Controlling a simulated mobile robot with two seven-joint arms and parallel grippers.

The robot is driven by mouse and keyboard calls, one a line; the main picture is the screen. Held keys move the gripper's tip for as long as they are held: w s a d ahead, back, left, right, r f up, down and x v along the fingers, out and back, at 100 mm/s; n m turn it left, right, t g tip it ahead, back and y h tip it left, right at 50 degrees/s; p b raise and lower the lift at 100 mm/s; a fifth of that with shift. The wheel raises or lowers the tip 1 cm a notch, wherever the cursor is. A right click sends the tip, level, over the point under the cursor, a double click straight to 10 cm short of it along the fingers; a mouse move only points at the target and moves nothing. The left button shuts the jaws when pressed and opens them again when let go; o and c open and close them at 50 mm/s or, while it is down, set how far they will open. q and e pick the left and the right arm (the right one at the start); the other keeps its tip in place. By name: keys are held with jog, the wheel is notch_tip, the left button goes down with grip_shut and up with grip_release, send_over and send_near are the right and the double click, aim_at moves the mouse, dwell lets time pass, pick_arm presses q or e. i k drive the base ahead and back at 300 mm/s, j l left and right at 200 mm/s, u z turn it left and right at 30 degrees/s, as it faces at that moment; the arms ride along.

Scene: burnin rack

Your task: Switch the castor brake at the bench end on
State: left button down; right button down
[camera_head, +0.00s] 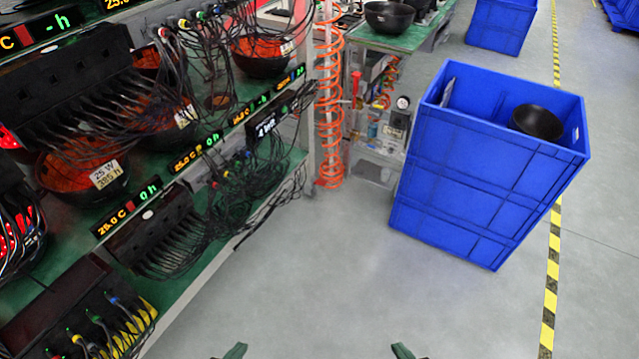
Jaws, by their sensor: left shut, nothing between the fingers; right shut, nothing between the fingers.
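My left gripper (235,351) and my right gripper (403,351) show only as dark green tips at the bottom edge, apart from each other above the grey floor. Both are shut and empty, and neither touches anything in view. The rack (215,272) with green shelves fills the left side. Its near end runs out of the picture at the bottom left. A bench with a green top (405,38) stands at the back, behind the rack's far end. I cannot make out a castor or its brake at either one.
A tall blue crate (455,190) with a black bowl (537,121) in it stands right of centre. An orange coiled hose (329,110) hangs at the rack's far end. Cables crowd the shelves. A yellow-black floor line (549,300) runs at right. The floor (320,270) in front is clear.

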aim_at(317, 182)
jog(key=u, duration=0.75)
jog(key=i+l+u, duration=0.2)
jog(key=u, duration=0.25)
jog(key=i+l+u, duration=0.1)
jog(key=l+u, duration=0.55)
jog(key=l, duration=0.25)
jog(key=i+l+u, duration=0.2)
jog(key=l, duration=0.25)
jog(key=l+u, duration=0.15)
jog(key=l, duration=1.85)
